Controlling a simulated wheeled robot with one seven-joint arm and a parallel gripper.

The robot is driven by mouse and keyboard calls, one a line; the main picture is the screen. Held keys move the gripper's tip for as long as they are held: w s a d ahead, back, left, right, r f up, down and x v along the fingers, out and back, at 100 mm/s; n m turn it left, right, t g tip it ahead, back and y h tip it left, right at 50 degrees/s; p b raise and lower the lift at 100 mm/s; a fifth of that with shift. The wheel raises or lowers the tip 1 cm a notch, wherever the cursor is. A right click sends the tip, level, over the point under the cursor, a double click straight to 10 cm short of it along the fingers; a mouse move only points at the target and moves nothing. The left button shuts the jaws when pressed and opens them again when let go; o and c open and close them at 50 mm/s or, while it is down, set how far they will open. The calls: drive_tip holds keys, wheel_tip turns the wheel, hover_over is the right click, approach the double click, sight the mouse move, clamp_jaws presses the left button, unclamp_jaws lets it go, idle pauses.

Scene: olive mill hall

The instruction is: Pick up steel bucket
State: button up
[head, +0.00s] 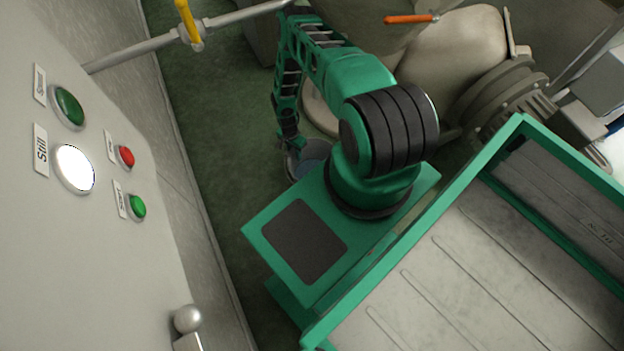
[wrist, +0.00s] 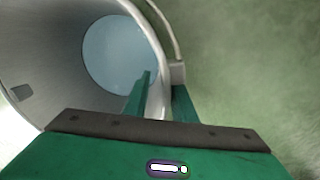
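The steel bucket (wrist: 28,62) fills the left of the wrist view, its open mouth towards me and its pale blue-grey inside showing. My gripper (wrist: 161,90) straddles the bucket's rim, one green finger inside the mouth and one outside. The narrow gap between the fingers is filled by the rim, so the gripper looks shut on it. The wire handle and its lug are just beyond the outer finger. In the head view the bucket (head: 294,166) is on the green floor, partly hidden behind my arm; the fingertips are hard to make out there.
A grey panel with buttons (head: 75,168) and a rail (head: 135,54) stand on the left. A cream machine with a grey motor (head: 505,95) is at the upper right, an orange-handled tool (head: 408,18) near it. Green floor (head: 215,120) is clear left of the bucket.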

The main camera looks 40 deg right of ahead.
drive_tip(key=shift+s+f, duration=0.15)
drive_tip(key=shift+f, duration=1.05)
clamp_jaws()
idle(0.6)
